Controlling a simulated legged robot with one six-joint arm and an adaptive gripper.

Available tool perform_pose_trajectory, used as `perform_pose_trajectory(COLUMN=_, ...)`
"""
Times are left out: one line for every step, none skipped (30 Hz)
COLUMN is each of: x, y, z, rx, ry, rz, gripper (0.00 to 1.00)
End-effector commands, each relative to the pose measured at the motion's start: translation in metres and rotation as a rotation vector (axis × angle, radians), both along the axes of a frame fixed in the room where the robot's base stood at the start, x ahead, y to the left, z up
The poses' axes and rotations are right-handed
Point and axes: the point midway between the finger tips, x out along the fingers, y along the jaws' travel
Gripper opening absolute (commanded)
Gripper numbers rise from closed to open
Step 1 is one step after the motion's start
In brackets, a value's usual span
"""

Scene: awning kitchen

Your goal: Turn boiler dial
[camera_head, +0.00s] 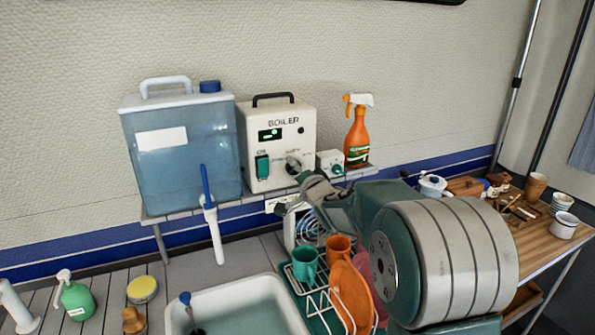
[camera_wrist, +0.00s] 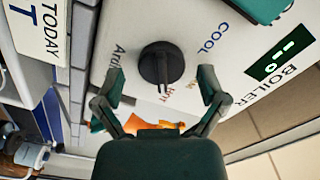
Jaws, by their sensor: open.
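The boiler (camera_head: 281,122) is a white box with a black handle, standing on a narrow shelf against the wall. Its dial (camera_wrist: 161,66) is a round black knob in the wrist view, with a raised grip bar and printed labels around it, one reading COOL. My gripper (camera_wrist: 161,82) is open, with one finger on each side of the dial. I see gaps between both fingers and the knob. In the head view my gripper (camera_head: 303,178) reaches the lower right of the boiler's front and partly covers the dial area. A green switch (camera_head: 262,166) sits left of the dial.
A blue water tank (camera_head: 180,150) with a tap stands left of the boiler. A small white box (camera_head: 330,160) and an orange spray bottle (camera_head: 357,137) stand close on the right. A dish rack with cups (camera_head: 305,264) and a sink (camera_head: 245,308) lie below.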

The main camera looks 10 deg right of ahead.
Motion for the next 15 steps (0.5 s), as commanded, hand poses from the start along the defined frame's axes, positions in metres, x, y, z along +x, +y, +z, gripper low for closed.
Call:
perform_pose_trajectory(x=-0.0001, y=0.0, z=0.0001, rx=0.0, ry=0.0, rz=0.0, gripper=0.91)
perform_pose_trajectory(x=-0.0001, y=0.0, z=0.0001, rx=0.0, ry=0.0, rz=0.0, gripper=0.91)
perform_pose_trajectory(x=-0.0002, y=-0.0001, z=0.0001, rx=0.0, ry=0.0, rz=0.0, gripper=0.82)
perform_pose_trajectory(x=-0.0002, y=-0.0001, z=0.0001, rx=0.0, ry=0.0, rz=0.0, gripper=0.69)
perform_pose_trajectory(x=-0.0002, y=-0.0001, z=0.0001, rx=0.0, ry=0.0, rz=0.0, gripper=0.56)
perform_pose_trajectory(x=-0.0002, y=-0.0001, z=0.0001, rx=0.0, ry=0.0, rz=0.0, gripper=0.38)
perform_pose_trajectory(x=-0.0003, y=-0.0002, z=0.0001, rx=0.0, ry=0.0, rz=0.0, gripper=0.24)
perform_pose_trajectory(x=-0.0001, y=-0.0003, z=0.0002, rx=0.0, ry=0.0, rz=0.0, gripper=0.11)
perform_pose_trajectory(x=0.0001, y=-0.0003, z=-0.0001, rx=0.0, ry=0.0, rz=0.0, gripper=0.09)
perform_pose_trajectory(x=0.0001, y=-0.0005, z=-0.0001, rx=0.0, ry=0.0, rz=0.0, gripper=0.09)
perform_pose_trajectory(x=0.0002, y=-0.0007, z=0.0, rx=0.0, ry=0.0, rz=0.0, gripper=0.09)
perform_pose_trajectory(x=0.0003, y=-0.0008, z=-0.0001, rx=0.0, ry=0.0, rz=-0.001, gripper=0.09)
perform_pose_trajectory(x=0.0003, y=-0.0009, z=0.0, rx=0.0, ry=0.0, rz=-0.001, gripper=0.09)
perform_pose_trajectory(x=0.0003, y=-0.001, z=0.0, rx=0.0, ry=0.0, rz=-0.001, gripper=0.09)
perform_pose_trajectory(x=0.0003, y=-0.0011, z=0.0, rx=-0.002, ry=0.0, rz=-0.001, gripper=0.09)
